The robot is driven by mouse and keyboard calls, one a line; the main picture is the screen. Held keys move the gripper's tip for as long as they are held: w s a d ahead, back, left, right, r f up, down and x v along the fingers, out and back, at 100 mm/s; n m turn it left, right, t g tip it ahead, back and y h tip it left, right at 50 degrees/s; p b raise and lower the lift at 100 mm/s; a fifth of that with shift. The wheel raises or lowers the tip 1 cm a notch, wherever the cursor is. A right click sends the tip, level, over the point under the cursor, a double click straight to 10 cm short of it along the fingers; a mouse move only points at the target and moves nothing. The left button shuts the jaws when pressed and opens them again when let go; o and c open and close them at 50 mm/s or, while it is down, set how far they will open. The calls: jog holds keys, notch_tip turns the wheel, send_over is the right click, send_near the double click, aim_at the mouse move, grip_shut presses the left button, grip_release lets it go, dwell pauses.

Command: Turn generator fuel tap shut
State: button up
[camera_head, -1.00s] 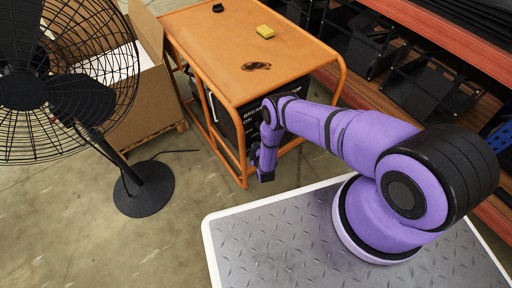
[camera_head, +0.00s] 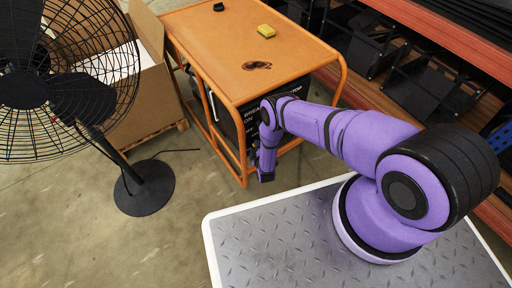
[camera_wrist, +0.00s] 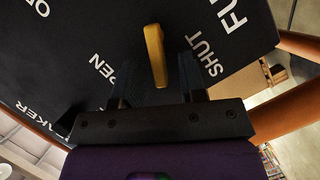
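The fuel tap is a yellow lever (camera_wrist: 156,55) on the black generator panel (camera_wrist: 100,35) in the wrist view. It stands between the printed words OPEN, on the left, and SHUT, on the right. My gripper (camera_wrist: 155,80) is open, with one dark finger on each side of the lever. The right finger is nearer to it; I cannot tell whether it touches. In the head view my gripper (camera_head: 264,168) hangs at the front of the orange-framed generator (camera_head: 205,50). The tap is hidden there.
A black fan (camera_head: 60,85) and a cardboard box (camera_head: 150,100) stand left of the generator. A yellow block (camera_head: 266,31) lies on the generator's top. Orange frame tubes (camera_wrist: 290,115) pass close to my gripper at the right. Shelving (camera_head: 430,90) stands at the right.

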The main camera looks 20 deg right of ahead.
jog(key=s+r, duration=0.2)
jog(key=s, duration=0.8)
jog(key=shift+s+a, duration=0.15)
jog(key=shift+s, duration=0.1)
jog(key=shift+o, duration=0.4)
jog(key=o, duration=0.7)
jog(key=shift+w+d+m, duration=0.2)
jog(key=shift+w+m, duration=0.05)
jog(key=shift+m, duration=0.15)
jog(key=shift+o, duration=0.5)
jog(key=w+d+m+y, duration=0.1)
jog(key=m, duration=0.1)
jog(key=w+d+m+g+y, duration=0.1)
jog(key=m+y, duration=0.1)
jog(key=d+r+m+g+y, duration=0.1)
jog(key=d+m+g+y, duration=0.1)
jog(key=d+m+y, duration=0.45)
jog(key=w+a+f+m+h, duration=0.1)
jog(key=w+a+f+h, duration=0.1)
jog(key=w+a, duration=0.5)
jog(key=shift+w+f+g, duration=0.3)
jog(key=shift+w+f, duration=0.55)
